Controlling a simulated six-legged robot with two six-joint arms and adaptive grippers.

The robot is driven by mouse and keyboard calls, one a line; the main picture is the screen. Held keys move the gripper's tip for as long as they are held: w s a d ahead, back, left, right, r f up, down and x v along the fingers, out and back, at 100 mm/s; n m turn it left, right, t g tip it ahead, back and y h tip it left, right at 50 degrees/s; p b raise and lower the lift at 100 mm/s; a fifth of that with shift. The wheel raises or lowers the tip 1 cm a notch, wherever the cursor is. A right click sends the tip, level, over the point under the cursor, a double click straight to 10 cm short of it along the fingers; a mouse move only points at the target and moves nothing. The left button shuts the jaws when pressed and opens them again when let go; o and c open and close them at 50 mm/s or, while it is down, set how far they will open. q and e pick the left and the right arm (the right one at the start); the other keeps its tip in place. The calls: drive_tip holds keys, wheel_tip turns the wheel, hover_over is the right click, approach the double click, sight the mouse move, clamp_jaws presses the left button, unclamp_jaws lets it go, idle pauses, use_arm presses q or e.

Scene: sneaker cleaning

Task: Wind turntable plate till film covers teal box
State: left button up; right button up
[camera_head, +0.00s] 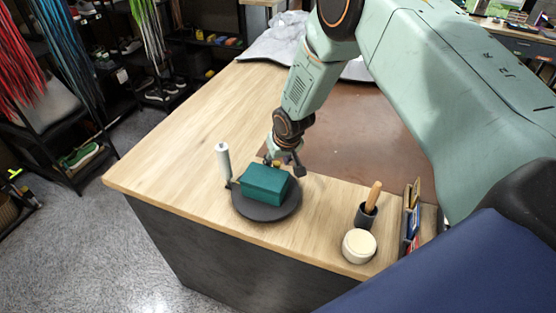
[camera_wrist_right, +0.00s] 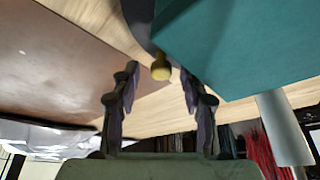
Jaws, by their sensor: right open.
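A teal box (camera_head: 265,186) sits on a dark round turntable plate (camera_head: 268,213) near the table's front left. It fills the upper right of the right wrist view (camera_wrist_right: 240,45). A white film roll (camera_head: 223,161) stands upright at the plate's left edge and shows in the wrist view (camera_wrist_right: 284,128). My right gripper (camera_head: 284,163) is just behind the box. In the wrist view its two fingers (camera_wrist_right: 160,95) are apart, with a yellowish knob (camera_wrist_right: 161,68) ahead between them, at the plate's edge. I cannot tell whether they touch it. My left gripper is not in view.
A brush with a wooden handle (camera_head: 372,196) stands in a dark cup, with a round cream container (camera_head: 358,246) in front. A small rack (camera_head: 410,218) stands right of them. A brown mat (camera_head: 350,135) lies behind. The wooden table (camera_head: 160,165) is clear on the left.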

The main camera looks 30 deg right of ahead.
drive_tip(key=shift+a, duration=0.1)
drive_tip(key=shift+c, duration=0.7)
drive_tip(key=shift+s+r, duration=0.2)
drive_tip(key=c, duration=0.4)
clamp_jaws()
drive_tip(key=shift+f, duration=0.1)
